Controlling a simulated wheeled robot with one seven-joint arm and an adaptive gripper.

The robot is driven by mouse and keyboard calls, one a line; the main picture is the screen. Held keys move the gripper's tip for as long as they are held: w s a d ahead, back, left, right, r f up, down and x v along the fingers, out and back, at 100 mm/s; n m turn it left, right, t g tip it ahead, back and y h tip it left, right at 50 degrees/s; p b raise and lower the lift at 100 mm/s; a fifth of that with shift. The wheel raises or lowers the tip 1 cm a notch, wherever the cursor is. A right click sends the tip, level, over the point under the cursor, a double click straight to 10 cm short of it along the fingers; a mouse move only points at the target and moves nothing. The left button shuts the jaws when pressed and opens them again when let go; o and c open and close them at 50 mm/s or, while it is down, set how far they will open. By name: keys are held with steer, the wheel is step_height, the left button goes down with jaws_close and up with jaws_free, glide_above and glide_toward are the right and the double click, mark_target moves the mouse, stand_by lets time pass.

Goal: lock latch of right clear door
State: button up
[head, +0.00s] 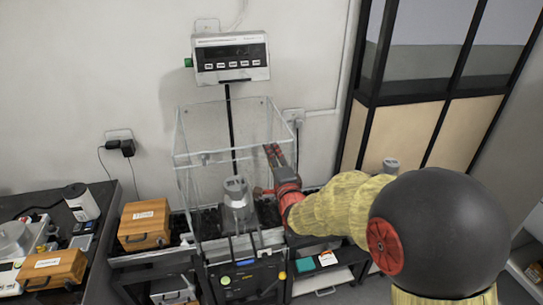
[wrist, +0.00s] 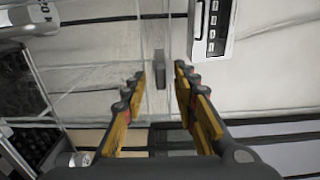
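The clear enclosure (head: 208,128) stands on the scale at the middle of the head view. Its right clear door is on the side by my arm; the panel's edges are faint. My gripper (head: 272,152) is at the enclosure's right side, at upper-middle height. In the wrist view my gripper (wrist: 161,70) is open, with a gap between its fingertips. A small grey block (wrist: 159,66), which looks like the door latch, shows between the fingertips. Whether the fingers touch it, I cannot tell. The latch is not clearly visible in the head view.
A metal weight (head: 237,195) stands inside the enclosure. The scale display (head: 231,57) is above and behind; it also shows in the wrist view (wrist: 212,28). A wooden box (head: 145,226) sits to the left. A wall socket (head: 294,116) with a cable is behind my gripper.

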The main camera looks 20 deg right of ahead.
steer(key=shift+w, duration=0.2)
steer(key=shift+c, duration=0.5)
jaws_close()
